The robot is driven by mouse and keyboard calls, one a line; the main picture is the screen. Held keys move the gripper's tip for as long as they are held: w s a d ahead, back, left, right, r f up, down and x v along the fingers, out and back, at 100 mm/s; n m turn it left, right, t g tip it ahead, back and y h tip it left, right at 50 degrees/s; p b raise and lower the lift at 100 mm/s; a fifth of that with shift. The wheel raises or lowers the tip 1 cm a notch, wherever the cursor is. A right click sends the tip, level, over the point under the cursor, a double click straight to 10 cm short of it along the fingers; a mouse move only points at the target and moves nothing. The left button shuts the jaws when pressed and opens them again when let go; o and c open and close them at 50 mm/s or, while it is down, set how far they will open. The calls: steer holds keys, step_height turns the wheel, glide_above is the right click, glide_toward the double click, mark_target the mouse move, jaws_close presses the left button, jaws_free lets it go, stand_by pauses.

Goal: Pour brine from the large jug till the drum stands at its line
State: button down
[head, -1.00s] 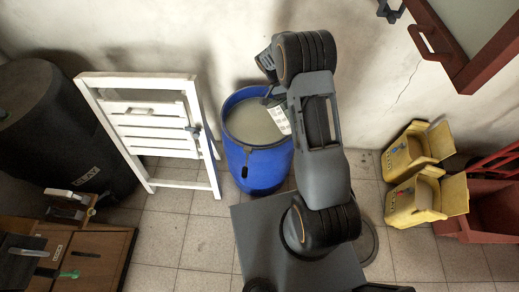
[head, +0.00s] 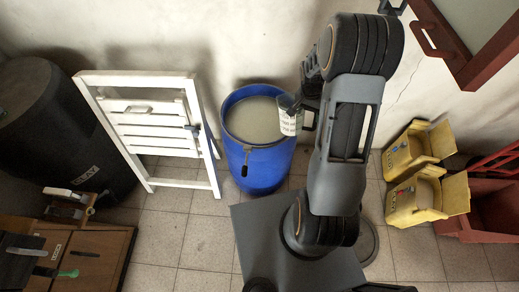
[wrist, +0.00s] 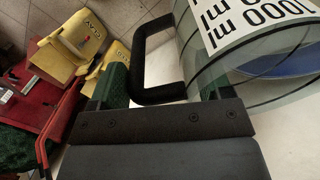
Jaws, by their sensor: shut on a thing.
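The blue drum (head: 262,168) stands on the tiles by the wall. Pale, cloudy liquid (head: 252,119) lies inside, somewhat below the rim. A dark fitting hangs over its front rim; I cannot make out a fill line. The clear jug (head: 286,104), with a white label, is at the drum's right rim, held above it and roughly upright. In the wrist view the jug (wrist: 245,86) shows a "1000 ml" label and a black handle. My gripper (wrist: 163,88) is shut on that handle. The jug's contents cannot be made out, and no stream shows.
A white slatted frame (head: 150,125) stands left of the drum, with a black barrel (head: 60,130) beyond it. Yellow bins (head: 425,195) and a red crate (head: 490,212) are at right. A red-framed panel (head: 470,40) juts from the upper right.

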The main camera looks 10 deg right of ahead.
steer(key=shift+r, duration=0.2)
step_height(320, 180, up, 6)
steer(key=p, duration=0.4)
steer(key=shift+f, duration=0.1)
